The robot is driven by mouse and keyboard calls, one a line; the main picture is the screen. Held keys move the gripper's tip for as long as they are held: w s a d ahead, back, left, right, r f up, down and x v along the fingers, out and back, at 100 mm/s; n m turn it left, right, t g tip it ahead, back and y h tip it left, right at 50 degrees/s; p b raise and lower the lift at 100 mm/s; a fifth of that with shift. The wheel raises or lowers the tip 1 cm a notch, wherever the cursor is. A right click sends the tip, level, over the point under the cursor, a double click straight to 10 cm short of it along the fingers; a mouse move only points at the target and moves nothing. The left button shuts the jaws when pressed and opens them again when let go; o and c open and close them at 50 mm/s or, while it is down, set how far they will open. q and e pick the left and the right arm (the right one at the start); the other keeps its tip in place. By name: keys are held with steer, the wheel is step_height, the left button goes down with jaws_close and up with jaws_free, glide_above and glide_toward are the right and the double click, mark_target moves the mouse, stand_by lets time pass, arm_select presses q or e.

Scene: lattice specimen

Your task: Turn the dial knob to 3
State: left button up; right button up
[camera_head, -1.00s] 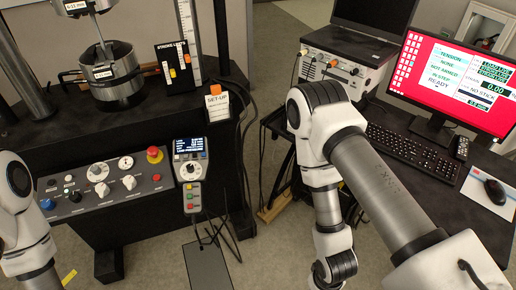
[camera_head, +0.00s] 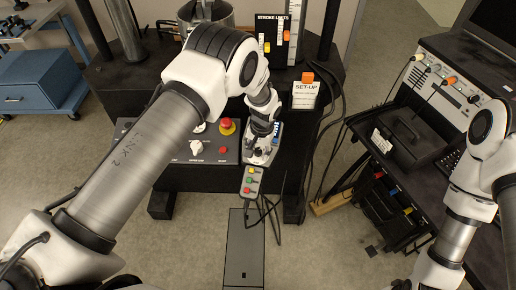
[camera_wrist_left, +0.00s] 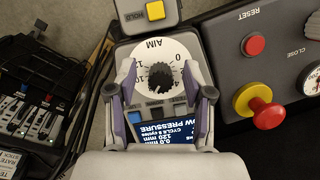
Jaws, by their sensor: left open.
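The black ribbed dial knob (camera_wrist_left: 160,77) sits on a white round scale plate (camera_wrist_left: 166,48) marked AIM, upside down in the left wrist view. I cannot read surely which number the knob points to. My left gripper (camera_wrist_left: 159,84) is open, with one finger on each side of the knob; I cannot tell if they touch it. In the head view my left gripper (camera_head: 262,130) is over the small control box (camera_head: 252,156) and hides the knob. A blue display (camera_wrist_left: 168,130) shows between the fingers. My right arm is at the right edge; its gripper is out of view.
A red emergency button with yellow collar (camera_head: 227,126) stands close left of the box, and also shows in the wrist view (camera_wrist_left: 261,105). A button pendant (camera_head: 251,181) hangs below. A cart (camera_head: 400,140) is at the right.

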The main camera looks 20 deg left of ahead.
arm_select(q)
steer(key=shift+w+f, duration=0.25)
steer(key=shift+f, duration=0.2)
steer(key=shift+s+r, duration=0.15)
steer(key=shift+s+a+r, duration=0.1)
steer(key=shift+s, duration=0.05)
steer(key=c, duration=0.9)
jaws_close()
steer(key=shift+b, duration=0.3)
